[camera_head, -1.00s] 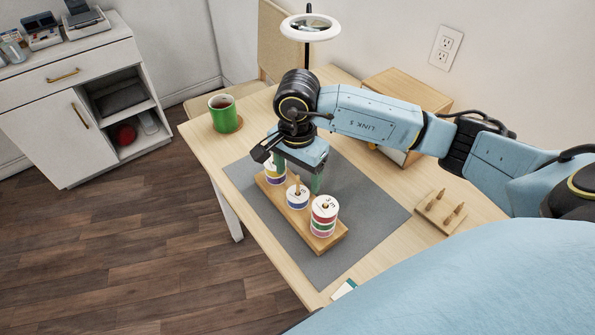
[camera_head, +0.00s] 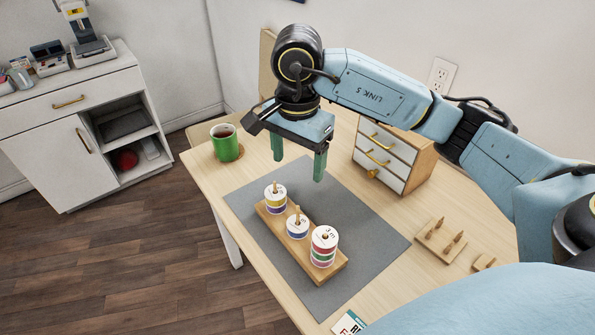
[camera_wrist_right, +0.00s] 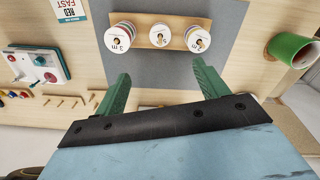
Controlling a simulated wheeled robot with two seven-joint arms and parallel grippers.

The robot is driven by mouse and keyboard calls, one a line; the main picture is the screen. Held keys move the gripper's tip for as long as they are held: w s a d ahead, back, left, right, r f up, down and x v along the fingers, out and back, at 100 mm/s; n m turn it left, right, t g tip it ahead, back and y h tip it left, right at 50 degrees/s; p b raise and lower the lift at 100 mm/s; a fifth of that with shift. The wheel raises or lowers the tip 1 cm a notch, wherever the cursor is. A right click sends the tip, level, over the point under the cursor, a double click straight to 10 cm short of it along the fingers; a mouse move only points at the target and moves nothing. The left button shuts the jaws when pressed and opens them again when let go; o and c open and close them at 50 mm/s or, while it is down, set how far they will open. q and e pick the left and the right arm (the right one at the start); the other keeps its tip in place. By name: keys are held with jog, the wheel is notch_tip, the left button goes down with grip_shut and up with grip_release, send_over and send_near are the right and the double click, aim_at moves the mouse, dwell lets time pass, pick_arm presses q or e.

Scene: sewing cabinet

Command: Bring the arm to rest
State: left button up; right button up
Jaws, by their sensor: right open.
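My right gripper (camera_head: 299,165) is open and empty, raised above the far part of the grey mat (camera_head: 365,230). Its two green fingers point down and are apart. They also show in the right wrist view (camera_wrist_right: 158,90). A wooden spool rack (camera_head: 332,267) lies on the mat, below and nearer than the gripper. It bears three stacks of ribbon spools on pegs: a near tall stack (camera_head: 323,247), a short middle one (camera_head: 297,226) and a far one (camera_head: 275,198). The gripper touches none of them. My left gripper is not in view.
A green mug (camera_head: 226,146) stands at the table's far left corner. A small drawer cabinet (camera_head: 386,158) stands at the back, right of the gripper. A peg board (camera_head: 438,242) lies at the right. A card (camera_head: 348,323) lies at the front edge. A white cabinet (camera_head: 50,125) stands beyond.

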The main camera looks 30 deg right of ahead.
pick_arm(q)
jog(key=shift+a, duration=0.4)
